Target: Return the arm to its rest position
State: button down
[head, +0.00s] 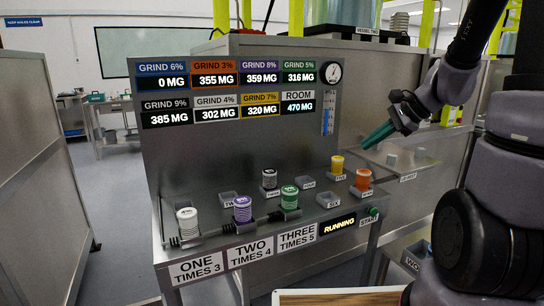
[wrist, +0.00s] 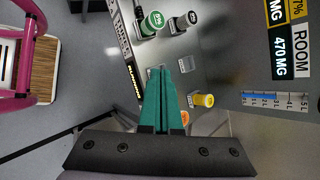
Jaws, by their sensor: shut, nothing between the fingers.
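My gripper (head: 379,135) is in the air at the right of the head view, above and right of the yellow canister. Its green fingers are shut together with nothing between them. The closed fingers also fill the middle of the wrist view (wrist: 160,75). My arm reaches in from the right side of the head view, bent at the elbow. The fingers touch nothing that I can see.
A metal bench carries a white canister (head: 187,222), purple canister (head: 242,208), green canister (head: 289,198), dark canister (head: 269,179), yellow canister (head: 337,165) and orange canister (head: 363,179). A display panel (head: 240,100) stands behind. A "RUNNING" sign (head: 338,225) is on the bench front.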

jog(key=s+a+r+n+t+h, duration=0.2)
jog(key=s+r+n+h, duration=0.3)
jog(key=s+r+n, duration=0.7)
jog(key=s+r, duration=0.1)
jog(key=s, duration=0.2)
jog(key=shift+s, duration=0.25)
dwell(1.3)
